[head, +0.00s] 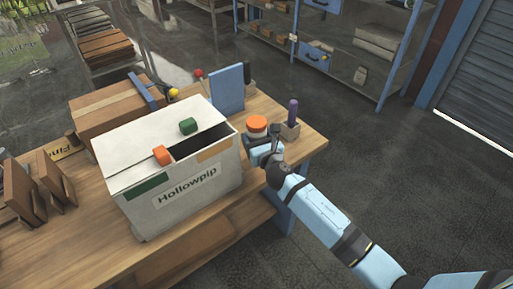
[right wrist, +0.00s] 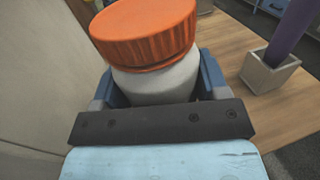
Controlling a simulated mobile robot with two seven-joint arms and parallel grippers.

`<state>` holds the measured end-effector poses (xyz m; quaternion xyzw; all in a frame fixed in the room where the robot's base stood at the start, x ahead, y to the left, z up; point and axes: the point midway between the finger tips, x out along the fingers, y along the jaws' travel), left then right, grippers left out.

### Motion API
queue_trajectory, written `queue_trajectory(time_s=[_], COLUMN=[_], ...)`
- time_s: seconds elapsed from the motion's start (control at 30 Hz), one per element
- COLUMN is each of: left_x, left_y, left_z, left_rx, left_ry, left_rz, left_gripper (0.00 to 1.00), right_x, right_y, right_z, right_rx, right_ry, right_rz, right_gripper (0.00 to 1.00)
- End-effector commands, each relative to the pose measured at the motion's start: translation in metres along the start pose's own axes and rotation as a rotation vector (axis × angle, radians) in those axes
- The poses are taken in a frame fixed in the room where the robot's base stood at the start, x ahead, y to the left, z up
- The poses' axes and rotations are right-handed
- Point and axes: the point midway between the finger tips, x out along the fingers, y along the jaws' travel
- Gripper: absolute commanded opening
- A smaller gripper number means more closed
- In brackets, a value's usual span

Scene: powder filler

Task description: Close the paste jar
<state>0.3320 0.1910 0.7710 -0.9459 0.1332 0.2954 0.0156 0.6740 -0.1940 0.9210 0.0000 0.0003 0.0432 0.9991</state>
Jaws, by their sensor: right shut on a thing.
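The paste jar has a white body (right wrist: 158,84) and a ribbed orange lid (right wrist: 146,32). In the head view its orange lid (head: 257,123) shows near the right end of the table, beside the white box. In the right wrist view the lid sits on top of the jar, slightly tilted, with a dark line beneath its rim. My right gripper (right wrist: 160,90) is shut around the white body, with blue fingers on both sides below the lid. In the head view my right gripper (head: 262,140) is at the jar. My left gripper is out of view.
A large white box marked Hollowpip (head: 186,186) stands left of the jar, with green and orange blocks on top. A small holder (head: 290,131) with a purple item stands right of the jar. A blue panel (head: 227,90) stands behind. The table's right edge is close.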

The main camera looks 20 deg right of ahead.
Motion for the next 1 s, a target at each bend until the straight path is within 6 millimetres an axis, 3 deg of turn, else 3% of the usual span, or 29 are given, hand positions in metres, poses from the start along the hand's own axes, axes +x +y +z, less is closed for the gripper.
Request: queue_trajectory(time_s=[0.13,0.4,0.87,0.9,1.0], left_x=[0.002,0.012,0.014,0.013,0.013], left_y=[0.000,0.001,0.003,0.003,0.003], left_z=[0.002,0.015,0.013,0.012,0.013], left_rx=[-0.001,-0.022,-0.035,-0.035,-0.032], left_ry=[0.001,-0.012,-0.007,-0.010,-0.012], left_rz=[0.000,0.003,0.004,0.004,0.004], left_gripper=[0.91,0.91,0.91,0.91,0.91], right_x=[0.000,0.000,0.000,0.000,0.000], right_y=[0.000,0.000,0.000,0.000,0.000], right_z=[-0.004,-0.042,-0.047,-0.046,-0.046], right_rx=[0.001,0.001,0.000,0.000,0.000], right_ry=[-0.001,0.000,-0.001,0.001,0.001], right_rz=[0.000,-0.001,0.001,0.000,0.000], right_gripper=[0.01,0.01,0.01,0.77,0.93])
